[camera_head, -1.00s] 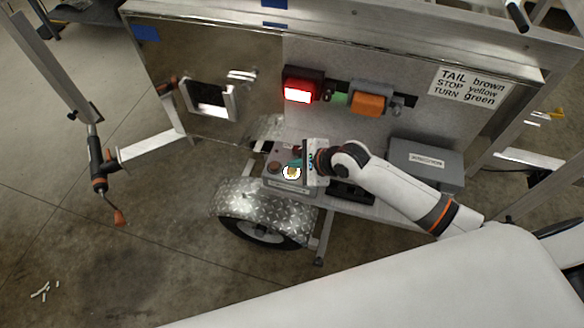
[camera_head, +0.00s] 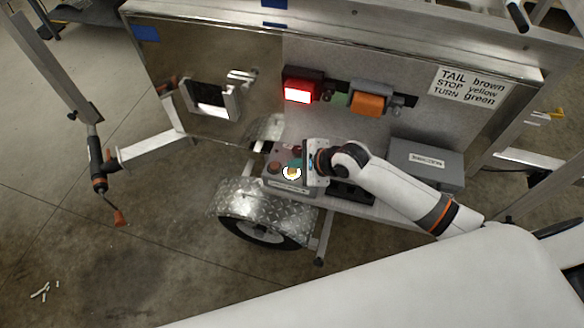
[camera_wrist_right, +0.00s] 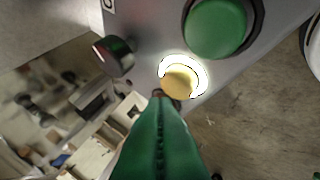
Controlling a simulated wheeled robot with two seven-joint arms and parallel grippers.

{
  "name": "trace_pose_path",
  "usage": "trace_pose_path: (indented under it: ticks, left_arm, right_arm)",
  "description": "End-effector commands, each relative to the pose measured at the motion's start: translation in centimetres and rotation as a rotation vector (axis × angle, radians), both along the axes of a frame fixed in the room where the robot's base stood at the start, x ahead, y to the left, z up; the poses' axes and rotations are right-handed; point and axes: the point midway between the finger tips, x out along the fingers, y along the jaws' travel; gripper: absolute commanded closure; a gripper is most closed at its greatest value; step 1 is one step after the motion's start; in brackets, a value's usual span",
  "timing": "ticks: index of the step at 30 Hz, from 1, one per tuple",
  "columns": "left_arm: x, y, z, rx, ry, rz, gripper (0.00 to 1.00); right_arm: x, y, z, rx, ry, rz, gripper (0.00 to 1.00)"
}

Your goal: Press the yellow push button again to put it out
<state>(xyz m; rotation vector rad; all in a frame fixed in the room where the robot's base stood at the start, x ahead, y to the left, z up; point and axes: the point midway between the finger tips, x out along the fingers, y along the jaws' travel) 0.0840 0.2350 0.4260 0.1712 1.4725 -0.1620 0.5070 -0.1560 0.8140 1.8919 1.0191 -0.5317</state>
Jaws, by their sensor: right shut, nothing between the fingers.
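The yellow push button (camera_head: 292,173) sits on a grey control box (camera_head: 287,185) above the trailer's wheel fender. A bright white ring glows around it. In the right wrist view the yellow button (camera_wrist_right: 178,83) is just beyond the fingertips, and the lit ring shows around its upper and right sides. My right gripper (camera_wrist_right: 158,94) is shut and empty, its green fingers pointing at the button's lower left edge. Whether the tips touch the button, I cannot tell. In the head view the right gripper (camera_head: 297,163) is at the box from the right. My left gripper is not in view.
A green button (camera_wrist_right: 215,27) and a dark knob (camera_wrist_right: 113,54) are close beside the yellow button. A lit red lamp (camera_head: 297,95) and an orange lamp (camera_head: 368,103) are on the panel behind. A grey case (camera_head: 427,160) stands to the right.

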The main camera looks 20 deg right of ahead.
Motion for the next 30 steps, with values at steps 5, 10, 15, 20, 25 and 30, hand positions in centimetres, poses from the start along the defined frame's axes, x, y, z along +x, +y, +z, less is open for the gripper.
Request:
trace_pose_path:
  ticks: [5,10,15,20,25,30]
  left_arm:
    - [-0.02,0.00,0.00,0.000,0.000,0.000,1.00]
    - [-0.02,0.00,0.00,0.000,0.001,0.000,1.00]
    - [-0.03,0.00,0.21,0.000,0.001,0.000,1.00]
    - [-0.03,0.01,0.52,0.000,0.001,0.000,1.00]
    - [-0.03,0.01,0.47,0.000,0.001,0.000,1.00]
    - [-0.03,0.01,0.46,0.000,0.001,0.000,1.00]
  right_arm:
    - [0.00,0.00,0.00,0.000,0.000,0.000,1.00]
    - [0.00,0.00,0.00,0.000,0.000,0.000,1.00]
    - [-0.02,0.04,-0.19,0.001,0.002,-0.001,1.00]
    - [-0.06,0.02,-0.77,0.000,0.003,-0.001,1.00]
    - [-0.03,0.02,-0.90,0.000,0.000,0.000,1.00]
    - [-0.02,0.01,-0.91,0.000,0.000,0.000,1.00]
